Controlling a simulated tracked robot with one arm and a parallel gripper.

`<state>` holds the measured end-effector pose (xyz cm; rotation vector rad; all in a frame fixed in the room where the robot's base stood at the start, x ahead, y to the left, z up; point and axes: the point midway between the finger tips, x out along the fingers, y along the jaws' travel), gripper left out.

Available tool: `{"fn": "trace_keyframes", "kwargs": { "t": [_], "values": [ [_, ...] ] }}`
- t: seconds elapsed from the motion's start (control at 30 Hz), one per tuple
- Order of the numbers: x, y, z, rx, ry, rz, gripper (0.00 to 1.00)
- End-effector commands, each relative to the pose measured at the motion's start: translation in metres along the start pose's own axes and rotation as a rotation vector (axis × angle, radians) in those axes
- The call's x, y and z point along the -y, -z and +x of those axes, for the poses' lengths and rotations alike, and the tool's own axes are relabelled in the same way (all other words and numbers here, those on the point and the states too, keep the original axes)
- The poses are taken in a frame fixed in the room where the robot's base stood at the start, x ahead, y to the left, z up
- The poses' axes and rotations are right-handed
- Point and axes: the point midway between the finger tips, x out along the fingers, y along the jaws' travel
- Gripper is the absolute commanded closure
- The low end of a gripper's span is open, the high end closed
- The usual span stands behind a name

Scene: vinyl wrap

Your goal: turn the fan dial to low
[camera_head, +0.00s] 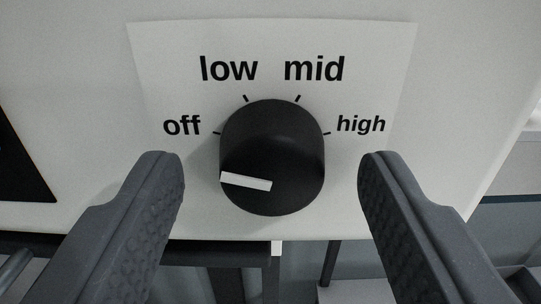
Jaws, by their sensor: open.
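The fan dial (272,150) is a round black knob in the middle of the camera view. A white pointer bar (246,182) on its face reaches to the knob's left side, nearly level, on the side of the "off" mark. A white label (270,38) behind it reads "off", "low", "mid" and "high" from left to right, with "low" at the upper left. My gripper (271,165) is open, one dark finger on each side of the dial, with a clear gap between each finger and the knob.
The dial is mounted on a pale panel (70,90). A black rectangle (18,165) shows at the panel's left edge. Below the panel are dark frame bars (225,252) and open space.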

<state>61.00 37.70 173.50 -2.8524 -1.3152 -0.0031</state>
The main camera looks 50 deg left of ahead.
Motion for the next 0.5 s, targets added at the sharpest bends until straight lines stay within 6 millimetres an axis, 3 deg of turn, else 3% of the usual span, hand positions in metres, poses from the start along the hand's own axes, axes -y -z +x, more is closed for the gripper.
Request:
{"fn": "trace_keyframes", "kwargs": {
  "t": [0.37,0.5],
  "values": [
    [-0.0006,-0.0013,0.0038,0.002,0.000,0.000,0.45],
    [-0.0007,-0.0014,0.0038,0.002,-0.001,0.000,0.81]
  ]
}}
